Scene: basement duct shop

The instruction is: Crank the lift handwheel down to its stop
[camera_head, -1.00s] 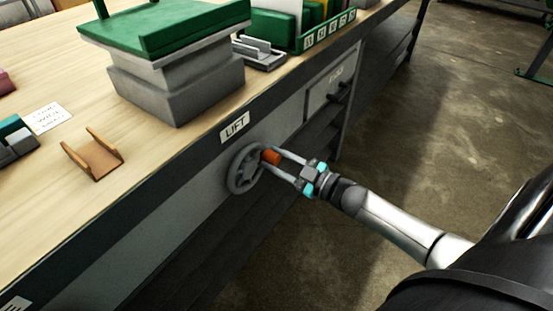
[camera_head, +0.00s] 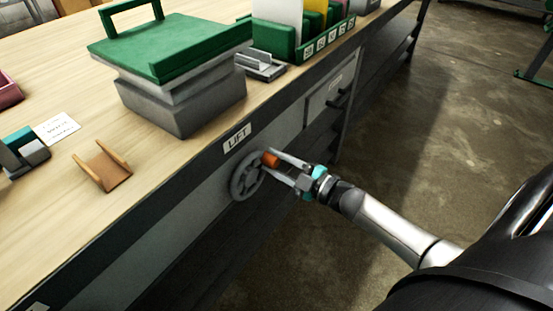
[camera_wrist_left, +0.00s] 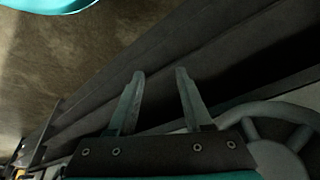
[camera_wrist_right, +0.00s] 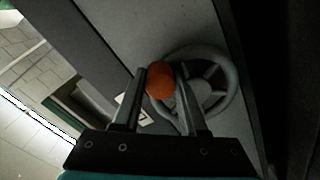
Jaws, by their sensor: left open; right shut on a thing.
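The grey lift handwheel (camera_head: 246,178) is on the front of the bench, under the LIFT label (camera_head: 237,138). Its orange knob (camera_head: 270,159) is at the wheel's upper right. My right gripper (camera_head: 276,165) is shut on the knob; the right wrist view shows the orange knob (camera_wrist_right: 160,80) between its fingers with the wheel (camera_wrist_right: 215,85) behind. The grey lift (camera_head: 180,102) with its green top (camera_head: 170,50) stands on the bench above. My left gripper (camera_wrist_left: 158,75) is open and empty in the left wrist view, with part of the wheel (camera_wrist_left: 285,120) at the right.
On the wooden bench top (camera_head: 60,210) are a brown cradle (camera_head: 103,167), a white card (camera_head: 57,128) and a grey and teal item (camera_head: 24,148). A green rack (camera_head: 325,38) stands at the back.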

